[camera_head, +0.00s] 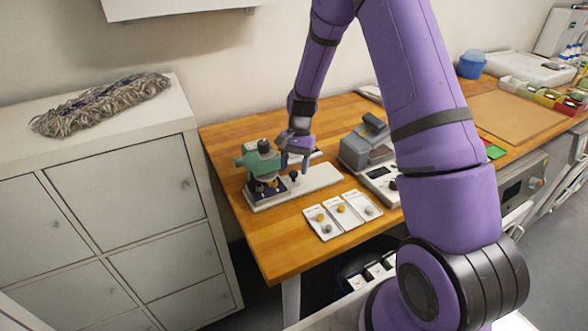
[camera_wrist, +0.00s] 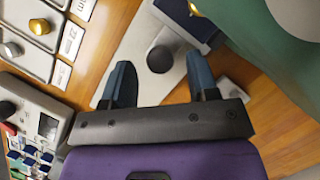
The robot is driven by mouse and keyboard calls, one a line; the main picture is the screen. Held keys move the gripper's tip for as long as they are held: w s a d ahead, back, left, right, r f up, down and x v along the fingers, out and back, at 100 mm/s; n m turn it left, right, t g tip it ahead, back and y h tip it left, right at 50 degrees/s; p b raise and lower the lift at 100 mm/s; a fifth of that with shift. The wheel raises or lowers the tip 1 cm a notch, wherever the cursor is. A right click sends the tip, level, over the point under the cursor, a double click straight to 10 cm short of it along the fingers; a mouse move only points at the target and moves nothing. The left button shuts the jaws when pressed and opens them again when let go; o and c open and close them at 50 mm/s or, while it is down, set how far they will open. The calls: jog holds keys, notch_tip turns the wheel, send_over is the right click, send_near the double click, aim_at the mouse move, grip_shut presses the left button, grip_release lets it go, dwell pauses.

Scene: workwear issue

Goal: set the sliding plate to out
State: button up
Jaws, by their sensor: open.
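A green press-like machine (camera_head: 258,162) stands on a pale base (camera_head: 318,181) on the wooden table. A dark knob (camera_head: 295,178) stands on the base, right of the machine. I cannot tell for sure which part is the sliding plate; a dark plate (camera_head: 273,190) lies under the machine's head. My gripper (camera_head: 296,162) points down over the base, just right of the machine. In the wrist view, my gripper (camera_wrist: 161,72) is open, and the round dark knob (camera_wrist: 160,59) appears between its two blue fingertips, with gaps on both sides. Contact is not visible.
Three white cards with knobs (camera_head: 342,214) lie in front of the base. A grey device (camera_head: 366,147) stands to the right. A white cabinet (camera_head: 120,180) with a mop head (camera_head: 100,102) is at left. The table's front left corner is clear.

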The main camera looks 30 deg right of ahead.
jog(key=shift+s+a+f, duration=0.2)
jog(key=shift+f, duration=0.35)
grip_shut()
jog(key=d, duration=0.9)
grip_release()
jog(key=shift+r, duration=0.1)
